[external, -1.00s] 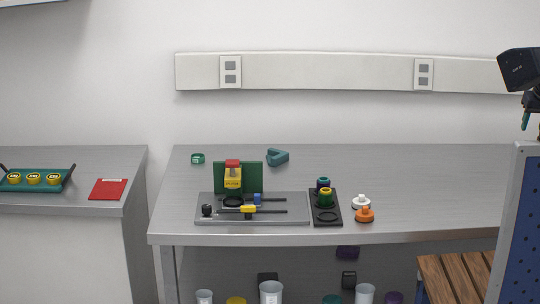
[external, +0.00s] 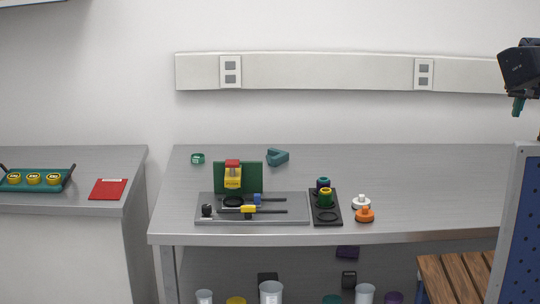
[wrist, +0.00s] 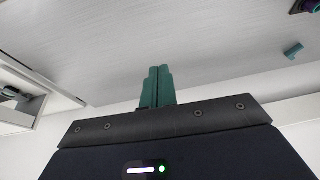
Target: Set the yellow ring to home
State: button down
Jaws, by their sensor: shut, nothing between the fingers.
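The interferometer is a grey base plate (external: 290,218) on the bench, with a green upright panel (external: 252,172) and a yellow, red-topped block (external: 233,178). A yellow slider (external: 248,209) sits on the front dark rod, and a blue one (external: 257,199) on the rear rod. To the right, a black plate (external: 319,221) bears a green piece with a yellow ring-like top (external: 326,190). I cannot tell for certain which yellow part is the ring. My gripper (external: 518,106) is far right, high and away from these. It shows shut and empty in the wrist view (wrist: 157,86).
A white knob (external: 361,202) and an orange knob (external: 365,215) stand right of the black plate. A teal V-shaped block (external: 278,157) and green ring (external: 198,158) lie behind. The bench's right side (external: 440,185) is clear. A blue pegboard panel (external: 516,235) stands below my gripper.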

jog(key=w+a+r+g, duration=0.1)
jog(key=w+a, duration=0.8)
jog(key=a, duration=0.4)
jog(key=g, duration=0.3)
send_over(329, 189)
notch_tip(329, 189, down, 13)
jog(key=shift+s, duration=0.15)
jog(key=shift+r, duration=0.1)
notch_tip(329, 189, down, 14)
jog(key=shift+r, duration=0.1)
